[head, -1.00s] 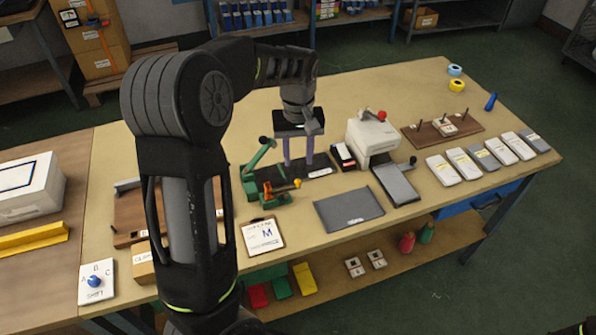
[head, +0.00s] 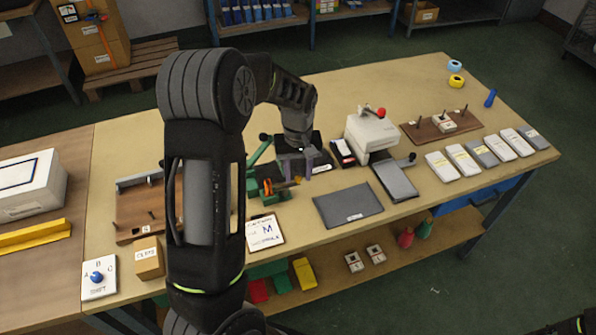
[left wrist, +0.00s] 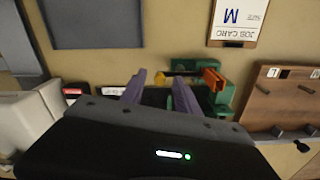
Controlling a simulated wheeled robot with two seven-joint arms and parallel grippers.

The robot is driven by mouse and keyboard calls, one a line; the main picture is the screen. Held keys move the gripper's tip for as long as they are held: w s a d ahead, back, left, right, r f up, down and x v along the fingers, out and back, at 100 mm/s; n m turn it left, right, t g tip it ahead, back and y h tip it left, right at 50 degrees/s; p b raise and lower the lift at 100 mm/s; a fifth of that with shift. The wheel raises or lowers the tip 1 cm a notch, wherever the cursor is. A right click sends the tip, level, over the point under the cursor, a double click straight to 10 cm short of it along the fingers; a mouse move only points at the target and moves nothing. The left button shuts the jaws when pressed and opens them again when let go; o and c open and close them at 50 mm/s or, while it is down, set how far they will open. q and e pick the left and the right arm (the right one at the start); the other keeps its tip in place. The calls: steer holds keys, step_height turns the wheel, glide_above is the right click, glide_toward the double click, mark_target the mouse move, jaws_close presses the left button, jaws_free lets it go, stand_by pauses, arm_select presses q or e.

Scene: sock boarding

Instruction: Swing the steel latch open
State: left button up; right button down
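I cannot single out a steel latch for certain. My left gripper (head: 296,168) is just right of the fixture, pointing down. Its purple fingers (left wrist: 159,88) are apart with nothing held between them; contact with the fixture is unclear. My right gripper is not in view.
A wooden board (head: 135,208) with a grey bar lies left, partly behind my arm. The white machine (head: 371,138) stands right of my gripper. A dark grey mat (head: 347,205) and a job card (head: 264,232) lie in front. Flat packs (head: 478,158) lie farther right.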

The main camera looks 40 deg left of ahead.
arm_select(q)
jaws_close()
stand_by(0.4)
steer(key=shift+s+d+m, duration=0.1)
steer(key=shift+m, duration=0.2)
steer(key=shift+s+d+m+b, duration=0.2)
steer(key=shift+m+b, duration=0.3)
steer(key=shift+m, duration=0.3)
steer(key=m, duration=0.2)
steer(key=m+b, duration=0.1)
steer(key=shift+s+d, duration=0.3)
steer(key=shift+s, duration=0.1)
steer(key=m, duration=0.2)
steer(key=s+m+b, duration=0.1)
steer(key=shift+d+m, duration=0.15)
steer(key=shift+m, duration=0.25)
steer(key=shift+s+m+b, duration=0.15)
steer(key=shift+s+m, duration=0.15)
steer(key=shift+m, duration=0.45)
steer(key=shift+s+m+b, duration=0.15)
steer(key=shift+s+m, duration=0.1)
steer(key=shift+m, duration=0.5)
